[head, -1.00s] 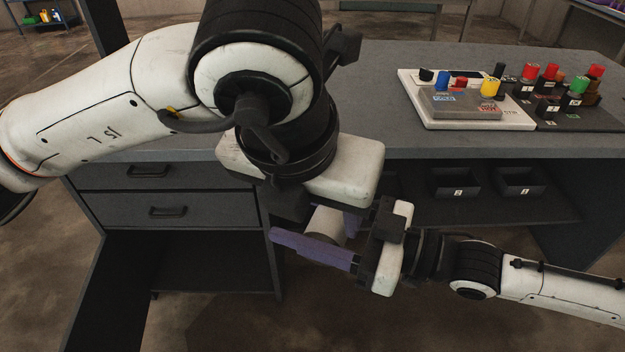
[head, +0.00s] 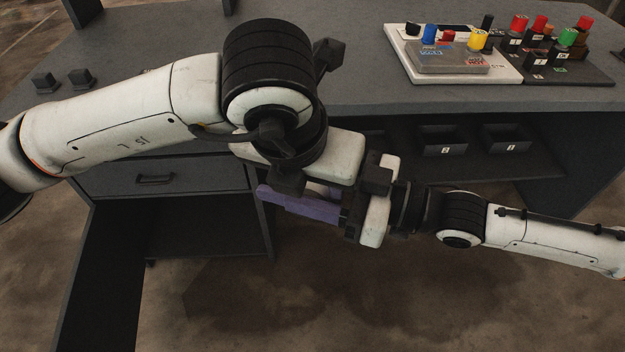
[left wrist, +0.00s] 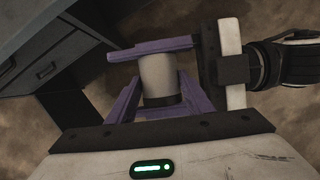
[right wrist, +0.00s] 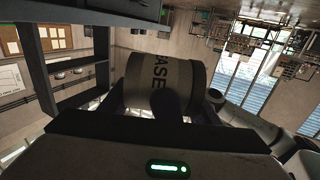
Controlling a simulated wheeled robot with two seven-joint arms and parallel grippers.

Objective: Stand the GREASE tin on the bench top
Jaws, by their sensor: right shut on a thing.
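The GREASE tin (right wrist: 165,85) is a pale grey cylinder with a dark band; the letters ASE show in the right wrist view. My right gripper (head: 290,195) is shut on it, below the bench top's level in the picture. In the left wrist view the tin (left wrist: 158,76) lies between the right gripper's purple fingers. My left gripper (left wrist: 160,82) has its fingers spread on either side of the tin; whether they touch it I cannot tell. In the head view the tin is mostly hidden behind fingers and arm. The bench top (head: 350,85) is grey and partly covered by my left arm.
A white board (head: 505,66) with a grey box on it and a dark rack (head: 580,75) of coloured-capped items stand on the bench's right. Two small black blocks (head: 62,81) are at the left. Below are drawers (head: 160,178) and shelf bins (head: 443,140). The middle top looks clear.

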